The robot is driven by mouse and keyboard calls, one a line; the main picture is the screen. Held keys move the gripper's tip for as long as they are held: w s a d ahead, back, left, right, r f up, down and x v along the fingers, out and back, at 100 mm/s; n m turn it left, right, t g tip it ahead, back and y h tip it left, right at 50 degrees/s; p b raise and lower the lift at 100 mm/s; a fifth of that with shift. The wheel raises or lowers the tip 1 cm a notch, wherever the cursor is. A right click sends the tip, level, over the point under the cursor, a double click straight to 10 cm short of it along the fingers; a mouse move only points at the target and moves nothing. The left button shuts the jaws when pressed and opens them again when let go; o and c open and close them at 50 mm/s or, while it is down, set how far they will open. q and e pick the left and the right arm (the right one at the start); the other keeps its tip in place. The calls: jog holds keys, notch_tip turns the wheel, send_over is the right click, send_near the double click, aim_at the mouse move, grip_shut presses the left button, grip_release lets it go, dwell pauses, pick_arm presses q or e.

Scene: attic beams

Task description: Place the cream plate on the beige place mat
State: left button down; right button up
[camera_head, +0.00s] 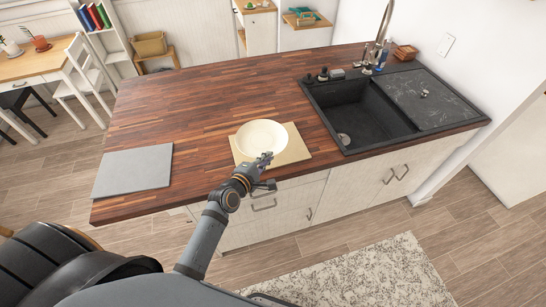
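The cream plate (261,135) is round and shows over the back and left part of the beige place mat (297,150). Its far edge overlaps the mat's far edge in the picture. I cannot tell whether it rests on the mat or is just above it. My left gripper (266,158) is at the plate's near rim, over the mat's front part. Its fingers are too small to tell whether they grip the rim. My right gripper is not in view.
The mat lies near the front edge of the wooden counter (210,95). A grey mat (133,169) lies to the left. A black sink (365,110) with a tall faucet (382,25) is to the right. The counter behind the plate is clear.

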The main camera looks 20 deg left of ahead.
pick_arm(q)
jog(key=b, duration=0.2)
send_over(273, 165)
jog(key=f, duration=0.6)
jog(key=shift+s, duration=0.4)
jog(key=shift+w+f, duration=0.15)
jog(key=f+b, duration=0.2)
jog(key=f, duration=0.1)
jog(key=shift+w+f, duration=0.2)
jog(key=shift+f, duration=0.05)
jog(key=shift+f+b, duration=0.25)
jog(key=shift+b, duration=0.15)
jog(key=c, duration=1.8)
grip_release()
jog(key=shift+r, duration=0.1)
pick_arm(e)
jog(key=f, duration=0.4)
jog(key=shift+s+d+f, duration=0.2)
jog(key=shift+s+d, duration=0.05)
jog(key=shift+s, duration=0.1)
